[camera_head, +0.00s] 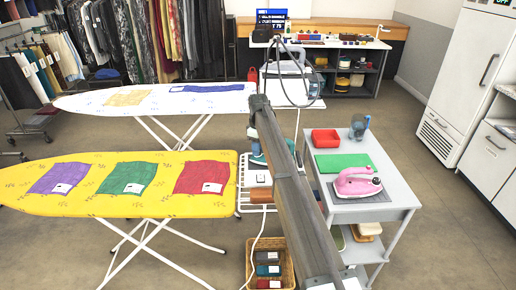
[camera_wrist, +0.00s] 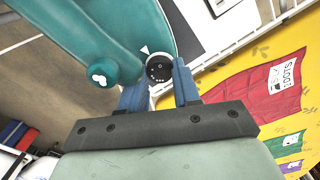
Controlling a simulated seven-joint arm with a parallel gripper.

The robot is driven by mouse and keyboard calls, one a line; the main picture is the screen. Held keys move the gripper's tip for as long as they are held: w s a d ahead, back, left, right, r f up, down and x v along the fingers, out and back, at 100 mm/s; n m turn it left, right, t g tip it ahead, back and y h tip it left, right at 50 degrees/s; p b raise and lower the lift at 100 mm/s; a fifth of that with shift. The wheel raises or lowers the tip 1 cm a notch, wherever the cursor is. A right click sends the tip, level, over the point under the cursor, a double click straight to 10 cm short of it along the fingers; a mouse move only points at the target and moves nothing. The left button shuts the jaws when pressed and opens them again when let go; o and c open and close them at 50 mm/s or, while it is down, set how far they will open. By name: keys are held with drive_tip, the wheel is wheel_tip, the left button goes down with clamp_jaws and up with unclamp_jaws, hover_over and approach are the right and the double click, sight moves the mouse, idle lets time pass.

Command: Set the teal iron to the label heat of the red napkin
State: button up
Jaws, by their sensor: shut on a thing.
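The teal iron (camera_wrist: 100,30) fills the upper left of the wrist view, with a white pointer mark beside its round black dial (camera_wrist: 158,68). The dial carries small white marks that I cannot read. My gripper (camera_wrist: 160,86) has its two blue fingers on either side of the dial and is shut on it. In the head view my arm hides most of the iron (camera_head: 257,156). The red napkin (camera_head: 195,175) lies at the right end of the yellow ironing board. Its white label shows in the wrist view on the red napkin (camera_wrist: 250,98), tilted, with print too small to read surely.
The yellow ironing board (camera_head: 60,205) also holds a purple and a green napkin. A wicker basket (camera_head: 291,262) sits below my arm.

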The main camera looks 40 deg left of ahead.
drive_tip(key=shift+m, duration=0.6)
drive_tip(key=o, duration=1.1)
drive_tip(key=shift+r, duration=0.1)
wheel_tip(320, 180, up, 14)
drive_tip(key=shift+f, duration=0.15)
